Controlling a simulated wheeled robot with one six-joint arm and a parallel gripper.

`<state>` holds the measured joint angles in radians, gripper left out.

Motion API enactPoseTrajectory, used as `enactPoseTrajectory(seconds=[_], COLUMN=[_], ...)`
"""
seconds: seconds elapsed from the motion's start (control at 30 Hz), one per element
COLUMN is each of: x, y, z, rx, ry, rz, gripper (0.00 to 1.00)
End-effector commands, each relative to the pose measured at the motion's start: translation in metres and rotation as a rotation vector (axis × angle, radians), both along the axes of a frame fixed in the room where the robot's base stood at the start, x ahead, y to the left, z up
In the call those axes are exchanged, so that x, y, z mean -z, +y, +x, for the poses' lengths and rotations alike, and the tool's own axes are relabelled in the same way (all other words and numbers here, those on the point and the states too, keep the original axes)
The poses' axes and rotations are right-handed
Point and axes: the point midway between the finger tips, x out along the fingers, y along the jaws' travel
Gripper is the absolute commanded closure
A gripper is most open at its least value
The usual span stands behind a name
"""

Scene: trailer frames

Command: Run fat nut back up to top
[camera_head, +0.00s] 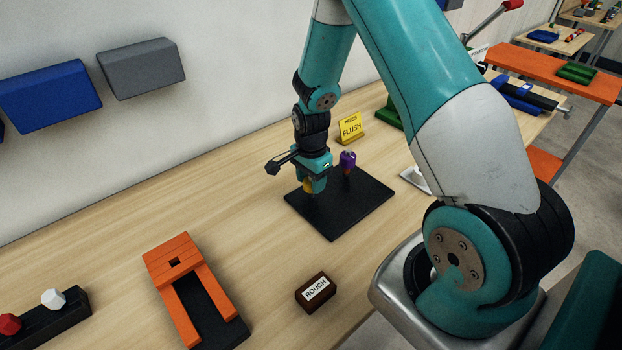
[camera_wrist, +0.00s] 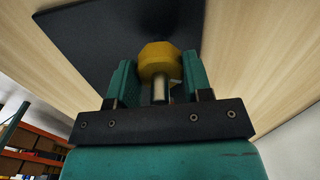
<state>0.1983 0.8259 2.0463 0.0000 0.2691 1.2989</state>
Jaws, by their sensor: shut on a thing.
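A chunky yellow many-sided nut (camera_wrist: 158,58) sits around a pale metal rod in the wrist view. In the head view only a sliver of the yellow nut (camera_head: 308,186) shows beside my gripper (camera_head: 317,184). My gripper points down over the left part of a black plate (camera_head: 345,217). In the wrist view its two teal fingers (camera_wrist: 158,78) are on either side of the yellow nut, shut on it. The plate (camera_wrist: 90,40) lies beyond the nut there. A purple nut (camera_head: 348,159) stands on a post toward the plate's back. The yellow nut's height on its rod is hard to tell.
A yellow FLUSH sign (camera_head: 350,128) stands behind the plate and a brown ROUGH block (camera_head: 315,293) in front. An orange slotted fixture (camera_head: 172,262) lies at the front left. Wall bins (camera_head: 142,68) hang at the left. Bare table lies left of the plate.

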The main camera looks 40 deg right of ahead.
Motion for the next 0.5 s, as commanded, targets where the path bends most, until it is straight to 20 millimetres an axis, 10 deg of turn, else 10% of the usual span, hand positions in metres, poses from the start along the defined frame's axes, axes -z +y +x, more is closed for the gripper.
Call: enactPoseTrajectory(seconds=[0.5], x=[0.0008], y=[0.0001], z=[0.0000], rx=[-0.192], ry=[0.000], rz=[0.000], gripper=[0.78])
